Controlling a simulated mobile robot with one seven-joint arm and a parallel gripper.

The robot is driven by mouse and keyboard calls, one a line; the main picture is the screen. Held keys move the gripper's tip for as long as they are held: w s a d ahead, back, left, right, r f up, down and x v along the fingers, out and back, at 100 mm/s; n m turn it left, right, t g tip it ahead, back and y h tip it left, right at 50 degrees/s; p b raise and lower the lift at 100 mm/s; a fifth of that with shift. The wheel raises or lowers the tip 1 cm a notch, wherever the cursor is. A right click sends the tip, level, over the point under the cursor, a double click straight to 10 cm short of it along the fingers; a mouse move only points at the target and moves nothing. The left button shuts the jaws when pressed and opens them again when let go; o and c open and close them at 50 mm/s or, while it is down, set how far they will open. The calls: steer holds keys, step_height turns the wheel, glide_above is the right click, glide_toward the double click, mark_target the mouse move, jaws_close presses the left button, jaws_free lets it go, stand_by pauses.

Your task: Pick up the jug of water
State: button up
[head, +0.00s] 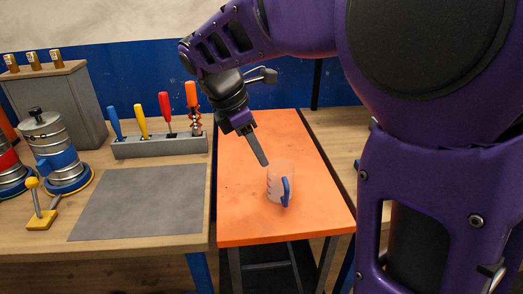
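The jug (275,184) is small and translucent with a blue handle on its right side. It stands upright on an orange board (262,226) in the middle of the head view. How much water it holds is hard to tell at this size. My gripper (263,162) points down just above and left of the jug's rim in the picture. Only one grey finger shows clearly, so its opening is hidden. I see nothing held in it, and I cannot tell whether it touches the jug.
A wooden bench with a grey mat (145,203) stands to the left. Behind the mat is a grey tool holder (160,145) with several coloured handles. Metal canisters (52,148) and a yellow lever (38,208) are at the far left. The orange board is clear around the jug.

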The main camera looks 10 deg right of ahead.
steer(key=b, duration=0.2)
glide_toward(282, 187)
steer(key=s+d+f, duration=0.1)
steer(key=s+f, duration=0.2)
steer(key=f, duration=0.2)
steer(key=x, duration=0.2)
steer(key=b+x, duration=0.1)
steer(key=x, duration=0.2)
steer(key=shift+d+r, duration=0.2)
steer(key=shift+d, duration=0.1)
jaws_close()
stand_by(0.8)
